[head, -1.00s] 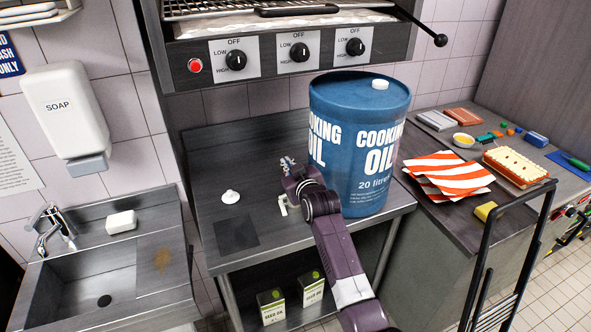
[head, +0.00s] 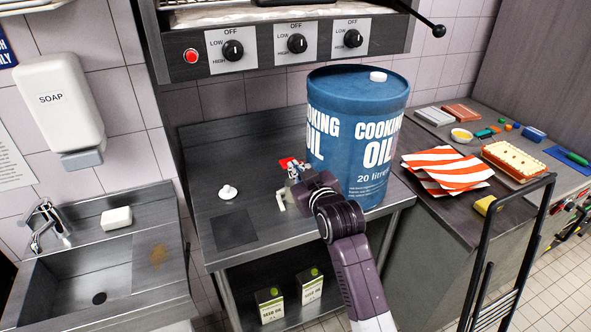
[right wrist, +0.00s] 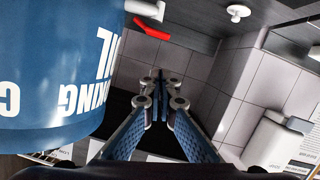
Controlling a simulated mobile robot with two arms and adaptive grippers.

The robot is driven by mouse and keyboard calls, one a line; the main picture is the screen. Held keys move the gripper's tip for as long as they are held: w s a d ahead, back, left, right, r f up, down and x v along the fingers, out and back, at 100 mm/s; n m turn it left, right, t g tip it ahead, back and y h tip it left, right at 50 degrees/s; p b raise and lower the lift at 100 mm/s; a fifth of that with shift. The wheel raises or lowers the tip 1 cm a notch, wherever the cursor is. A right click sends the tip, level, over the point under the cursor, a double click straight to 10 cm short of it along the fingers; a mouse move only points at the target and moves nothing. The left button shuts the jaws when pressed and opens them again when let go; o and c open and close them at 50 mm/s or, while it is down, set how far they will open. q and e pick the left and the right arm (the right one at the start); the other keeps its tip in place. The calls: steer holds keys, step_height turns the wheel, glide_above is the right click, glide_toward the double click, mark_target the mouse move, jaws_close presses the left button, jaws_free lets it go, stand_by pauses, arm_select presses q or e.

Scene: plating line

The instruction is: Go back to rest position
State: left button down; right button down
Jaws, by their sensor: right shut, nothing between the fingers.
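My right arm comes in from the bottom in the head view. Its gripper (head: 292,168) is above the steel counter (head: 205,165), just left of the blue cooking oil drum (head: 375,150). In the right wrist view the slim fingers (right wrist: 160,78) are together with nothing between them. The drum (right wrist: 50,70) stands close on the left there, apart from the fingers. A small red piece (head: 284,161) shows beside the gripper; it also shows in the right wrist view (right wrist: 151,31), near a white piece (right wrist: 145,8). My left gripper is in neither view.
A small white knob-like thing (head: 228,192) sits on the counter. A sink (head: 95,285) with soap (head: 116,218) is at left. Striped cloths (head: 445,172) and a baked dish (head: 515,160) are on the right counter. A black trolley handle (head: 500,210) rises at front right.

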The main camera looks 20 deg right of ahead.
stand_by(0.3)
steer(key=s+a+f+g, duration=0.2)
steer(key=s+f+g, duration=0.3)
steer(key=s+f, duration=1.05)
steer(key=s+a+f+g, duration=0.1)
steer(key=s+f+g, duration=0.25)
steer(key=s, duration=0.85)
steer(key=s+f+g, duration=0.3)
steer(key=s+f, duration=0.1)
steer(key=s, duration=0.9)
step_height(320, 180, down, 31)
steer(key=s+g+b, duration=0.2)
steer(key=s+b, duration=0.1)
steer(key=b, duration=0.1)
steer(key=s+d+f+b, duration=0.2)
steer(key=s+f+b, duration=0.1)
steer(key=s+f, duration=1.3)
step_height(320, 180, down, 2)
steer(key=shift+s+d+f+g+y, duration=0.15)
steer(key=shift+d+f+g+y, duration=0.1)
steer(key=shift+d+g+y, duration=0.1)
